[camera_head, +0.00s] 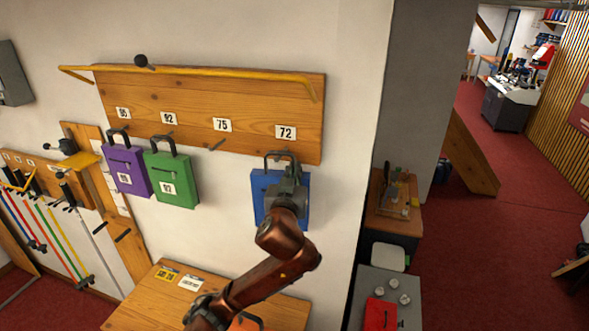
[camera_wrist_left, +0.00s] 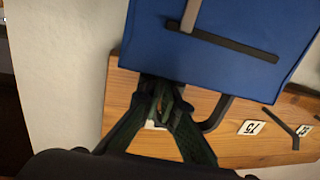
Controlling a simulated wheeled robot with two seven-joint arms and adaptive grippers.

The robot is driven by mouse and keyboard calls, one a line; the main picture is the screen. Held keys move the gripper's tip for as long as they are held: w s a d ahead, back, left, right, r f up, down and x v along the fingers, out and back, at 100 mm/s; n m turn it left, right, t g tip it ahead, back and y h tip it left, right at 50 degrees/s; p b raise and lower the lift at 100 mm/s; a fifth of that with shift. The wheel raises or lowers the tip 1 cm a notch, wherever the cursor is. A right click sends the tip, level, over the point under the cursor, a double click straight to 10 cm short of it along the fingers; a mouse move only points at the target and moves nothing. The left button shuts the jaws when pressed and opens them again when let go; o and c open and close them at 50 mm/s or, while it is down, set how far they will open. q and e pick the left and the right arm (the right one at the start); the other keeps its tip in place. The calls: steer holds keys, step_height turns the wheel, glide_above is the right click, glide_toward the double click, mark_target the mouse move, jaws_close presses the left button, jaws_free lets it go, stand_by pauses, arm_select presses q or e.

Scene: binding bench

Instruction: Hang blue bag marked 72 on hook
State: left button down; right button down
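The blue bag (camera_head: 262,182) is upright against the wall, under the tag 72 (camera_head: 286,132) on the wooden hook board (camera_head: 245,95). Its dark handle reaches up to the board's lower edge. My left gripper (camera_head: 286,180) is in front of the bag's upper part and hides its middle and any number there. In the left wrist view the bag (camera_wrist_left: 215,45) shows upside down, and my fingers (camera_wrist_left: 163,92) close together at its handle. The hook under 72 is hidden, so I cannot tell whether the handle is on it. My right gripper is not in view.
A purple bag (camera_head: 125,170) and a green bag (camera_head: 172,180) hang to the left. The hook (camera_head: 217,145) under 75 is bare. A yellow rail (camera_head: 200,71) runs along the board's top. A wooden table (camera_head: 150,300) stands below; the wall ends at the right.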

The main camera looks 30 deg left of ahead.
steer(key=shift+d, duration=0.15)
arm_select(q)
steer(key=c, duration=2.1)
jaws_free()
steer(key=shift+f, duration=0.1)
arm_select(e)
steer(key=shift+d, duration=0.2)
arm_select(q)
steer(key=shift+v, duration=6.05)
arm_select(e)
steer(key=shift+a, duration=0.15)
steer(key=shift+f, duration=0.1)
arm_select(q)
step_height(320, 180, up, 10)
steer(key=shift+a, duration=0.1)
